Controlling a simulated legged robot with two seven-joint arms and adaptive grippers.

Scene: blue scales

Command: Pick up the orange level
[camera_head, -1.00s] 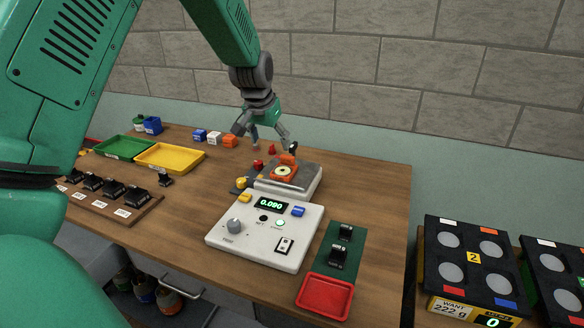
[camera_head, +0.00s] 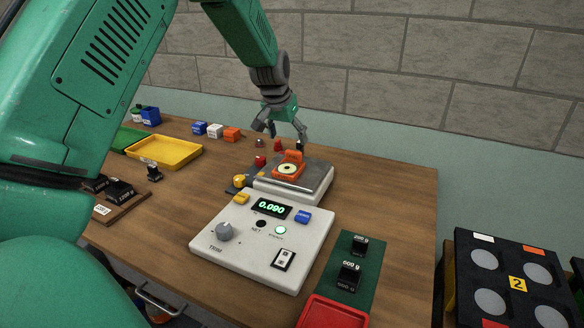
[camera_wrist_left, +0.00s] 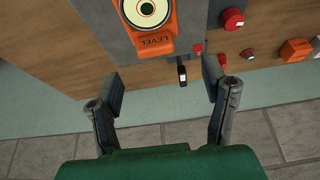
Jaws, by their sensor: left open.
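The orange level (camera_head: 288,168) lies on the grey plate of the scale (camera_head: 305,183), with a round pale bubble face on top. In the left wrist view the level (camera_wrist_left: 155,45) is at the top, with the word LEVEL on its near edge. My left gripper (camera_head: 285,132) is open and empty, above and behind the level in the head view. In the left wrist view the gripper (camera_wrist_left: 166,82) has its fingers spread wide, and the level lies beyond the fingertips, not between them. My right gripper is not in view.
A small black upright piece (camera_wrist_left: 182,72) stands near the scale plate's edge. Red pieces (camera_head: 260,161) and a yellow piece (camera_head: 239,181) sit left of the scale. The control panel (camera_head: 263,240) is in front. A yellow tray (camera_head: 165,152) is at left.

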